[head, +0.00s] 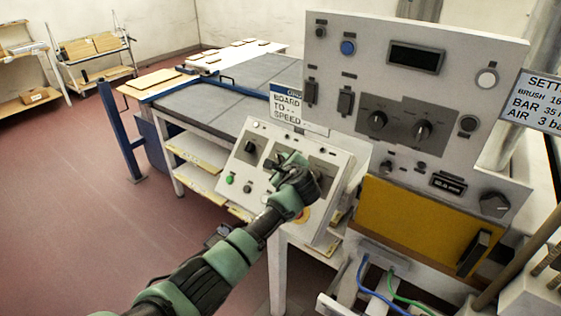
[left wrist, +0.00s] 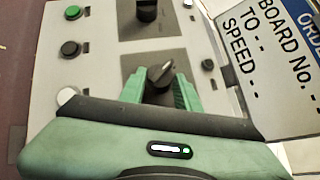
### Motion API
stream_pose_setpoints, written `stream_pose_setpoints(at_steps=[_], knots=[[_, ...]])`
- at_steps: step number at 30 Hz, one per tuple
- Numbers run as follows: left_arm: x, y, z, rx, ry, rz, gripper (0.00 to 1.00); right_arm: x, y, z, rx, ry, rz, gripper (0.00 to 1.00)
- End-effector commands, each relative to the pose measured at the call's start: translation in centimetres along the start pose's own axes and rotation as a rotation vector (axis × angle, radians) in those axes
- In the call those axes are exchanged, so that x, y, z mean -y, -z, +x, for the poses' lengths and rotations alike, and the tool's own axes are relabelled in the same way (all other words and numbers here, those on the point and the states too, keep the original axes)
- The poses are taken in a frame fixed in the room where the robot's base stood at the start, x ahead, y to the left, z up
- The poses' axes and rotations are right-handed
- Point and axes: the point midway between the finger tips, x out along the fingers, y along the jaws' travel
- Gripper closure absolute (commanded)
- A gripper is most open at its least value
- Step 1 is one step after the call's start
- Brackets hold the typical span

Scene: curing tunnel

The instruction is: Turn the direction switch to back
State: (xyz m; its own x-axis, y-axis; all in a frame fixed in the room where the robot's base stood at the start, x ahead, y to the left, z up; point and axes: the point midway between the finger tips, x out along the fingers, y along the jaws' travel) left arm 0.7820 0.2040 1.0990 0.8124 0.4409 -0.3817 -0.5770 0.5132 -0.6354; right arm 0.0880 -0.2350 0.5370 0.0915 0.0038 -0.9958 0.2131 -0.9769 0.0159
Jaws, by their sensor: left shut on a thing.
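A tilted light-grey control box (head: 262,133) stands at the bench end in the head view. My left gripper (head: 289,165) reaches its face and covers the middle of it. In the left wrist view the two green fingers of this gripper (left wrist: 162,90) are closed on the sides of a rotary switch (left wrist: 160,78) on a dark plate. The switch's pointer end points to the upper right of that view. I cannot read its label, so I cannot confirm its name or setting. Another black knob (left wrist: 147,10) sits beside it on its own plate. My right gripper is not in view.
A green button (left wrist: 70,48) and other buttons line the box. A taller panel (head: 460,60) with knobs and a display stands behind at right, above a yellow panel (head: 415,218). A board-number sign (head: 286,104) hangs close behind the box. Red floor is clear at left.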

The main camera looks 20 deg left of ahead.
Motion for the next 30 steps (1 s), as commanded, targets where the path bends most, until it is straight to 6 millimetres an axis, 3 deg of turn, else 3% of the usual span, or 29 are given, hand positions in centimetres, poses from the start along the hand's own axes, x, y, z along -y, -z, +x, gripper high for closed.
stream_pose_setpoints(at_steps=[23,24,26,30], knots=[[0.04,0.04,0.06,-0.007,-0.081,-0.077,1.0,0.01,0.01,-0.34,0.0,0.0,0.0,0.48],[0.04,0.03,0.07,-0.007,-0.081,-0.077,0.65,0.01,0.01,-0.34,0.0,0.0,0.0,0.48],[0.05,0.03,0.07,-0.007,-0.081,-0.077,0.48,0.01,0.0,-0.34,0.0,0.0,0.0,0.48],[0.1,0.0,0.06,-0.007,-0.079,-0.077,0.46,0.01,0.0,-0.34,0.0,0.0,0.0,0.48]])
